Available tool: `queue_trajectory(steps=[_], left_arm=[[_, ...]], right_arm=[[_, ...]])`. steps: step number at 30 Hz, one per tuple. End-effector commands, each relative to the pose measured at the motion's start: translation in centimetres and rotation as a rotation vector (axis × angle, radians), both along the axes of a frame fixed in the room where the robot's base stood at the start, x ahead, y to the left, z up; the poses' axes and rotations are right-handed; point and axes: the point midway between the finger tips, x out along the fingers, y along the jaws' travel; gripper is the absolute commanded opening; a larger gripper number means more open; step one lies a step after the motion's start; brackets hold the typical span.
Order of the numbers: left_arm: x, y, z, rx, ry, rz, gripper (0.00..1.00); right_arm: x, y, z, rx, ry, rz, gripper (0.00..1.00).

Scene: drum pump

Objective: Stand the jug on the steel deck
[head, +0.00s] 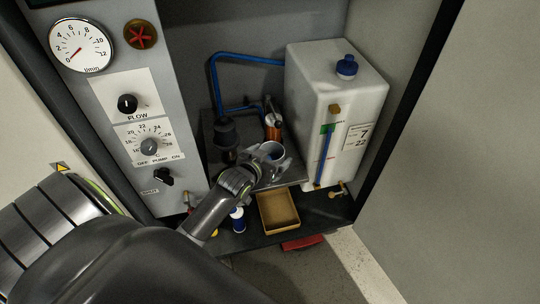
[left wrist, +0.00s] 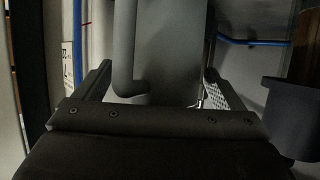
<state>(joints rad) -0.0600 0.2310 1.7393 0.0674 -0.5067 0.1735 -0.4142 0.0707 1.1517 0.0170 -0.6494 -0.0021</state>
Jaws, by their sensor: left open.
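The grey jug (head: 272,151) stands upright on the steel deck (head: 293,177), its open top showing bluish inside. In the left wrist view the jug (left wrist: 178,50) fills the middle, with its handle (left wrist: 126,50) towards the left. My left gripper (head: 266,170) is at the jug's near side, and its lower body is hidden behind the gripper. In the left wrist view the open jaws (left wrist: 160,92) lie one on each side of the jug and handle; I cannot tell whether they touch it. My right gripper is not in view.
A white tank (head: 345,95) with a blue cap stands right of the jug. A dark pump (head: 227,134) and a copper-coloured cylinder (head: 273,128) stand behind and left. Below are a tan tray (head: 279,211), a blue-labelled bottle (head: 237,221) and a red object (head: 302,242). The control panel (head: 140,110) bounds the left.

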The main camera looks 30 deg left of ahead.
Motion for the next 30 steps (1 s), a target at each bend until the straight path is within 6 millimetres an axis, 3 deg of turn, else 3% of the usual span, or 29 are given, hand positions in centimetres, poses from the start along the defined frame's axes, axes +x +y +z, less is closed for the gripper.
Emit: queue_trajectory(steps=[5,15,21,30], left_arm=[[-0.9,0.0,0.6,0.0,0.0,0.0,0.91],[-7.2,-0.4,3.3,0.0,0.001,0.0,0.91],[-10.0,-0.6,4.4,0.0,0.001,0.0,0.91],[-11.1,-0.7,4.9,0.0,-0.001,0.0,0.91]], right_arm=[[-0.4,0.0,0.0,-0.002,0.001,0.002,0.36],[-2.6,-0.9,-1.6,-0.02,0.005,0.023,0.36],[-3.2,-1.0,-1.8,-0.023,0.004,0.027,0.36],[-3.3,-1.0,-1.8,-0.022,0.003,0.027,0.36]])
